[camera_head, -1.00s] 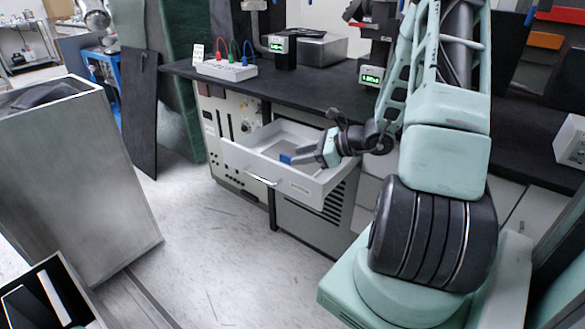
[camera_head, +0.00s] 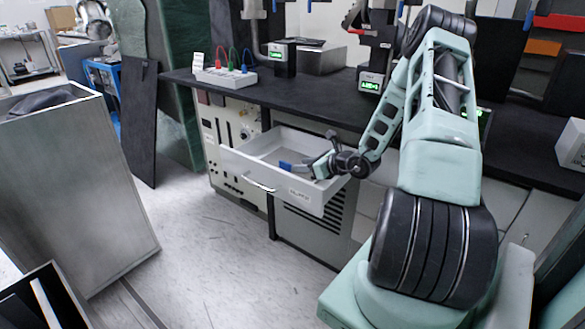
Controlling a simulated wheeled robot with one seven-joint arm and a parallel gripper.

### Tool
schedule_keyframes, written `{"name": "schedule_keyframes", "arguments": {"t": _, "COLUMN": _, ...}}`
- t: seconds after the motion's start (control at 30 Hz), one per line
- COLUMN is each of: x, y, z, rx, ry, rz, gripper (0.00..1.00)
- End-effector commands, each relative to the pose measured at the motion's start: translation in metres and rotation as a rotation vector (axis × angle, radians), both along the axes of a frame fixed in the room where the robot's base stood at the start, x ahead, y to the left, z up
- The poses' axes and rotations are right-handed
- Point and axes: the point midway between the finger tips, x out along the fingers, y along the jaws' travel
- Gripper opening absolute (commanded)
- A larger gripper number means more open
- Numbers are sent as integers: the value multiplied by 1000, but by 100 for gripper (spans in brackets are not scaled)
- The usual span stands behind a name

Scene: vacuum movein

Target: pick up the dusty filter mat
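An open white drawer (camera_head: 316,197) sticks out under the black bench. My gripper (camera_head: 295,168) is inside or just over the drawer's right part, pointing left and down. A small blue piece (camera_head: 285,166) shows right at its fingertips; I cannot tell whether it is part of the fingers or a separate thing. The drawer's floor looks grey, and I cannot make out a filter mat for certain; the gripper and drawer walls hide part of the inside. The fingers are too small to show whether they are open or shut.
The black bench top (camera_head: 315,95) holds a white box with coloured plugs (camera_head: 226,77) and a metal box (camera_head: 318,58). A tall grey bin (camera_head: 70,185) stands left, with a black open box (camera_head: 45,300) in front. The floor (camera_head: 215,250) between is clear.

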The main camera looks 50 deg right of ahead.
Motion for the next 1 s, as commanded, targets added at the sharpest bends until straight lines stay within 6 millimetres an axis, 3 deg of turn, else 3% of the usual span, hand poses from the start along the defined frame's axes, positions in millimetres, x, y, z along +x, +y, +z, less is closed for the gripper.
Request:
{"name": "schedule_keyframes", "arguments": {"t": 0.17, "x": 12, "y": 1, "z": -5, "rx": 0, "ry": 1, "rz": 1, "gripper": 36}}
{"name": "schedule_keyframes", "arguments": {"t": 0.43, "x": 47, "y": 2, "z": -17, "rx": -1, "ry": 0, "rz": 1, "gripper": 36}}
{"name": "schedule_keyframes", "arguments": {"t": 0.73, "x": 53, "y": 2, "z": -19, "rx": -1, "ry": 1, "rz": -1, "gripper": 36}}
{"name": "schedule_keyframes", "arguments": {"t": 0.77, "x": 53, "y": 2, "z": -19, "rx": -1, "ry": 1, "rz": -1, "gripper": 34}}
{"name": "schedule_keyframes", "arguments": {"t": 0.9, "x": 52, "y": 2, "z": -19, "rx": -1, "ry": 1, "rz": 0, "gripper": 0}}
{"name": "schedule_keyframes", "arguments": {"t": 1.0, "x": 52, "y": 2, "z": -19, "rx": -1, "ry": 0, "rz": -1, "gripper": 0}}
